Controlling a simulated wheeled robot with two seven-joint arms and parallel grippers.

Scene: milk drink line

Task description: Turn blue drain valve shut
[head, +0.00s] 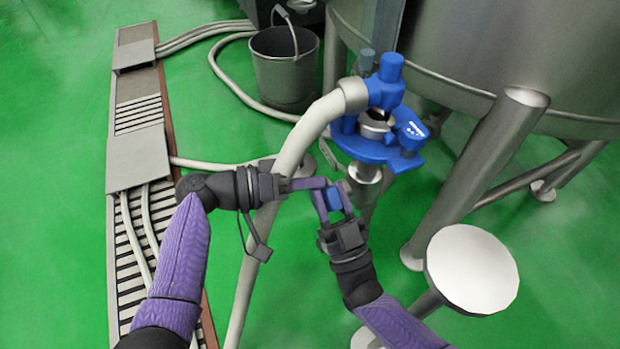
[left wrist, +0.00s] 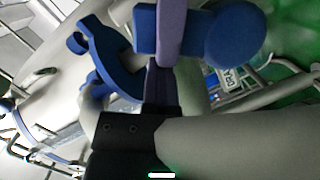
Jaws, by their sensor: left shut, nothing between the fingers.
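The blue valve assembly (head: 376,148) sits at the end of a pale hose beside the large steel tank in the head view. A small blue piece (head: 334,199), perhaps the drain valve's handle, shows lower down between my right gripper's fingers. My left gripper (head: 322,184) comes in from the left, shut and empty, its fingertips close to that piece. My right gripper (head: 331,197) reaches up from below with a finger on each side of it; whether they clamp it is unclear. The left wrist view shows a blue rounded part (left wrist: 235,36) and a curved blue bracket (left wrist: 108,58).
The pale hose (head: 313,124) arches down just behind my left gripper. The steel tank (head: 490,65) and its leg (head: 480,170) stand at the right, with a round steel disc (head: 472,268) below. A bucket (head: 285,75) and floor drain (head: 138,158) lie farther left.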

